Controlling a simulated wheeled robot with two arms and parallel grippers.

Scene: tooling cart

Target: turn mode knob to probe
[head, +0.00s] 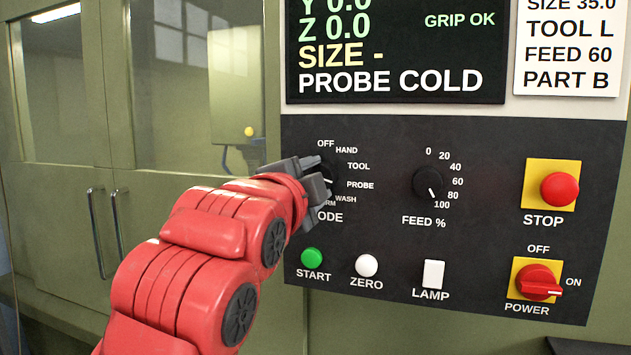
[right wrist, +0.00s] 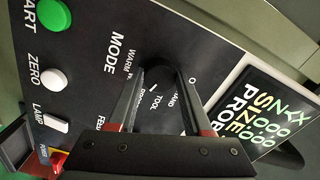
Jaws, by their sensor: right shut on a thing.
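The mode knob (head: 329,172) is a black dial on the dark control panel, partly hidden by my right gripper (head: 321,180) in the head view. The lower-left labels, WARM and MODE, are partly covered by the gripper in the head view. My left gripper is not in view.
The feed knob (head: 428,183) is right of the mode knob. Below are the green START button (head: 311,258), white ZERO button (head: 367,265) and LAMP switch (head: 433,273). The red STOP button (head: 559,189) and POWER knob (head: 538,281) are farther right. The screen (head: 395,50) reads PROBE COLD.

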